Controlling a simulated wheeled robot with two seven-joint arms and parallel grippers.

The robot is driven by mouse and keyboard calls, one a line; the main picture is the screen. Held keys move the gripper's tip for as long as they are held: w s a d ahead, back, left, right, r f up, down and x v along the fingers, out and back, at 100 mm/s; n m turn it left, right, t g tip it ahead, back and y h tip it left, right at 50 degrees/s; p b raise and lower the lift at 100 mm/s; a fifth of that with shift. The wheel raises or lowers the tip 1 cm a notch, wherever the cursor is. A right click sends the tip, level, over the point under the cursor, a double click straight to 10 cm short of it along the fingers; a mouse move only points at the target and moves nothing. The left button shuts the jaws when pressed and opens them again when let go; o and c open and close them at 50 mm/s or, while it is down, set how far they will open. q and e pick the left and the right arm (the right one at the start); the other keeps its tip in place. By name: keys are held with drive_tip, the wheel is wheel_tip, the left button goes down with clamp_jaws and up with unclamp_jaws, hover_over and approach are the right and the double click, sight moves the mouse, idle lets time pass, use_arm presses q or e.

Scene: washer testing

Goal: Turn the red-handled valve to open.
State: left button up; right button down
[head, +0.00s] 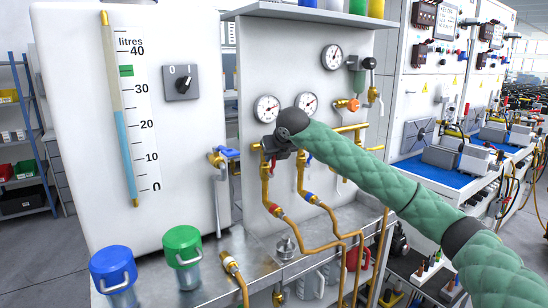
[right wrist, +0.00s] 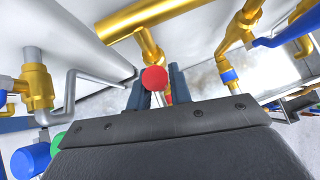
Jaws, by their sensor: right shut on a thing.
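The red handle (right wrist: 154,79) of the valve shows in the right wrist view as a round red end between my two dark fingers. My right gripper (right wrist: 157,86) is shut on it. In the head view, my right gripper (head: 268,150) is at the upper end of the left brass pipe (head: 266,188) on the white panel, and it hides most of the valve. A larger brass pipe (right wrist: 146,42) rises just beyond the fingers in the wrist view. The handle's exact angle cannot be told. My left gripper is not in view.
Another brass pipe with a blue band (right wrist: 229,76) is close on the right. Pressure gauges (head: 267,108) are above. Blue-lidded (head: 112,262) and green-lidded (head: 182,240) containers stand on the metal bench.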

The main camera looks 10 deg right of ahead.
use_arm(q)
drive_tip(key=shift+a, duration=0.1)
use_arm(e)
drive_tip(key=shift+a+f, duration=0.1)
drive_tip(key=shift+f, duration=0.15)
drive_tip(key=c, duration=1.3)
unclamp_jaws()
drive_tip(key=shift+r, duration=0.15)
drive_tip(key=shift+s+r, duration=0.1)
drive_tip(key=shift+s+r, duration=0.2)
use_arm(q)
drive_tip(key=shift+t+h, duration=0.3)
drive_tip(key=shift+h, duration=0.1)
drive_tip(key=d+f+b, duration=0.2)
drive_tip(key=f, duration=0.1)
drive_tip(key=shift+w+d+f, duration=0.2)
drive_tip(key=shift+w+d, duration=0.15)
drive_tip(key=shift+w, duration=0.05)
use_arm(e)
drive_tip(key=v, duration=0.7)
